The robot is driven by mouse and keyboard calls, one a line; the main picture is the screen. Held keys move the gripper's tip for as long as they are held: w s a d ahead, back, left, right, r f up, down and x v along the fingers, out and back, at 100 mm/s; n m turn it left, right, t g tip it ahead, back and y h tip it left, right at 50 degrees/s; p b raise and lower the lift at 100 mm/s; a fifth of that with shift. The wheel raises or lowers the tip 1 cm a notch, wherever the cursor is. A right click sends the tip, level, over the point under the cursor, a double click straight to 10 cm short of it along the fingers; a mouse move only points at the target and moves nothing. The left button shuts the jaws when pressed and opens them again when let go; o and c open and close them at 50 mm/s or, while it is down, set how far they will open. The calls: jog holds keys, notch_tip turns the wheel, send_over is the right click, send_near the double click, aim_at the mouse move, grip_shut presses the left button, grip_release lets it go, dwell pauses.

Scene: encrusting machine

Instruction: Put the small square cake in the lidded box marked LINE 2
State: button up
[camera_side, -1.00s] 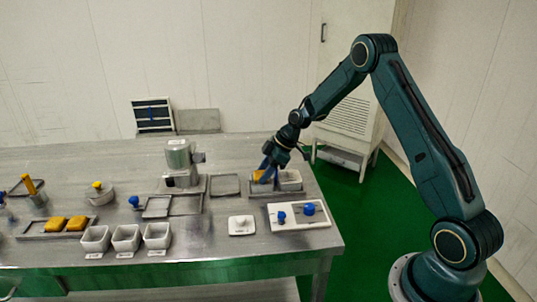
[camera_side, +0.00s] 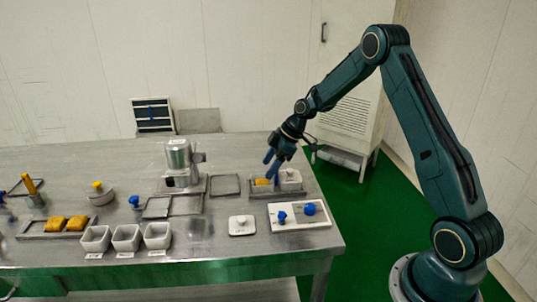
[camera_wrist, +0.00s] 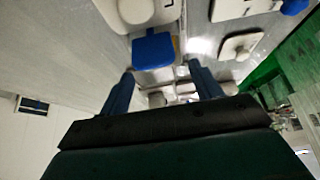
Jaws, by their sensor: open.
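My gripper (camera_side: 272,160) is open and empty above the tray (camera_side: 258,196) at the right end of the table. A small yellow piece (camera_side: 262,183), which may be the square cake, sits low at that tray's left side, just below the fingers. A white box (camera_side: 290,180) stands beside it on the right. I cannot read any LINE 2 mark.
Three open white boxes (camera_side: 126,238) with small labels stand along the front edge. A loose white lid (camera_side: 242,225) lies right of them. A white panel (camera_side: 299,215) with blue knobs is at the front right. A grey machine (camera_side: 180,163) stands mid-table.

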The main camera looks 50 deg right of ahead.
jog(key=v, duration=0.9)
jog(key=shift+a, duration=0.1)
dwell(0.3)
jog(key=s+a+r+m+h, duration=0.3)
jog(key=s+a+r+m, duration=0.1)
jog(key=s+a+r, duration=0.9)
jog(key=s+a+m, duration=0.2)
jog(key=s, duration=0.6)
jog(key=s+a+m+t+h, duration=0.1)
jog(key=s+m, duration=0.2)
jog(key=s, duration=0.6)
jog(key=shift+s+a+r, duration=0.2)
jog(key=shift+a+r, duration=0.05)
jog(key=shift+a, duration=0.15)
